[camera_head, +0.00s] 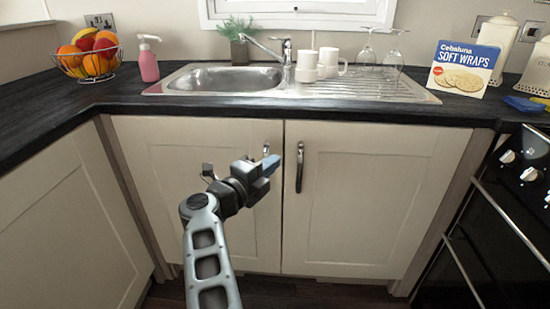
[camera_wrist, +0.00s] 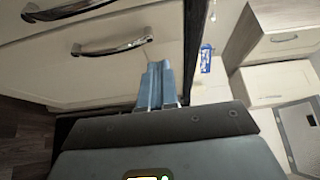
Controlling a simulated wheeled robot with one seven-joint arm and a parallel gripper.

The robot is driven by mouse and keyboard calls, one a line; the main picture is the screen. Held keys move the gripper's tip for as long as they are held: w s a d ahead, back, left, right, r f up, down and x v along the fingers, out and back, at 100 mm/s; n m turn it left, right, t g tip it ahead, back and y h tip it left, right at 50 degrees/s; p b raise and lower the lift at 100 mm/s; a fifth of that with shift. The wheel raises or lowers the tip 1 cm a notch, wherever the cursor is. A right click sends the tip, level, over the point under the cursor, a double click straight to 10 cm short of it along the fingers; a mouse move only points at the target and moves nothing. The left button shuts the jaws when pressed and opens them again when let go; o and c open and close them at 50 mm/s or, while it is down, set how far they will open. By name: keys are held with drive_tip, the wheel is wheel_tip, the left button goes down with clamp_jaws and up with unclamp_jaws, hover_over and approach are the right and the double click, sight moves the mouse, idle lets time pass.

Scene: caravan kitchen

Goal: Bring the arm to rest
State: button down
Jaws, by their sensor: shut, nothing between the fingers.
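My gripper (camera_head: 272,163) is in front of the cream cupboard doors under the sink, below the worktop edge. It points to the right and up in the head view, close to the left door's handle, part of which shows above it. In the wrist view my gripper's blue-grey fingers (camera_wrist: 156,70) are together with nothing between them. My arm rises from the bottom of the head view, bent at the wrist. I cannot tell how far the fingertips are from the doors.
The dark worktop (camera_head: 120,100) runs above the doors, with a sink (camera_head: 235,78), pink soap bottle (camera_head: 148,65), fruit basket (camera_head: 90,55), white mugs (camera_head: 329,60), upturned glasses (camera_head: 367,50) and soft wraps box (camera_head: 464,68). A black oven (camera_head: 510,240) stands at right. The right door's handle (camera_head: 299,167) sticks out.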

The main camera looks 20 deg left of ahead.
drive_tip(key=a+v, duration=0.1)
drive_tip(key=v, duration=0.6)
drive_tip(key=shift+w+a+p, duration=0.2)
drive_tip(key=shift+a+p, duration=0.1)
drive_tip(key=shift+p, duration=0.05)
